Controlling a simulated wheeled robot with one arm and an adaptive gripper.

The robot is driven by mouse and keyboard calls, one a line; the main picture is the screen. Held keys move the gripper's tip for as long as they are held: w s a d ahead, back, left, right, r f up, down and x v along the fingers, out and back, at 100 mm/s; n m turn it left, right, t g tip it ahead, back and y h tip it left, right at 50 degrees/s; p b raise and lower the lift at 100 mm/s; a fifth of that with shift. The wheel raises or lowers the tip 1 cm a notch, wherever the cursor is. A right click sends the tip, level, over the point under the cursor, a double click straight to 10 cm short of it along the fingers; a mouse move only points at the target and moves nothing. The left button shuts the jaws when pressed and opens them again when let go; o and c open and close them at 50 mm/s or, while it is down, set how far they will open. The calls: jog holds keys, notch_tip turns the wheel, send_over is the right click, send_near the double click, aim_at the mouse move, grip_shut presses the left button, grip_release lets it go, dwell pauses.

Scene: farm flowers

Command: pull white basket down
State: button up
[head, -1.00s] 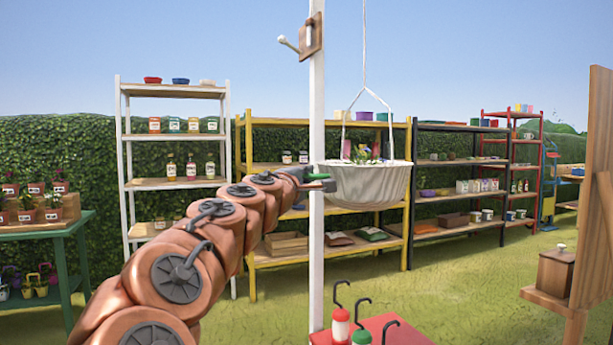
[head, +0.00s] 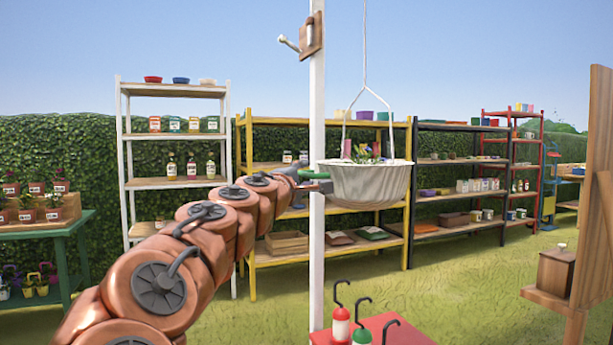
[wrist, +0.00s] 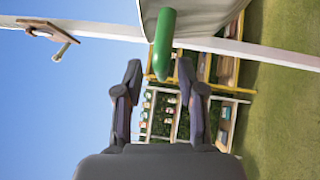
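The white basket (head: 367,188) hangs from a rope right of the white post, with flowers in it. Its pale underside fills the top of the wrist view (wrist: 200,17). A green handle (head: 314,174) shows at its left side, by the post. My gripper (head: 318,186) is at the handle, left of the basket. In the wrist view, its two dark fingers (wrist: 160,72) are open and apart, with the tip of the green handle (wrist: 164,42) between them. The fingers are not closed on it; whether either touches it I cannot tell.
The white post (head: 317,260) stands close to my gripper and carries a wooden cleat block (head: 311,36). Below is a red table (head: 390,328) with hooked bottles. Shelves stand behind. A wooden panel (head: 597,190) is at right. Open grass lies between.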

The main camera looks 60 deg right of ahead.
jog(key=s+a+f, duration=0.1)
jog(key=a, duration=0.9)
jog(key=shift+s+f, duration=0.2)
jog(key=shift+f, duration=0.05)
dwell(0.3)
jog(key=s+a+f+m+y+p, duration=0.25)
jog(key=a+f+y+p, duration=0.3)
jog(key=a+p, duration=0.45)
jog(key=s+a+f+m+y+p, duration=0.1)
jog(key=a+f+m+y+p, duration=0.3)
jog(key=a+y+p, duration=0.55)
jog(key=s+a+f+n+g+y+p, duration=0.1)
jog(key=s+a+p, duration=0.4)
jog(key=a, duration=0.5)
jog(key=s+a+f+n+g+y+p, duration=0.2)
jog(key=s+a+p, duration=0.3)
jog(key=a, duration=0.4)
jog(key=shift+a+g+y+p, duration=0.4)
jog(key=shift+g+y+p, duration=0.2)
jog(key=shift+p, duration=0.05)
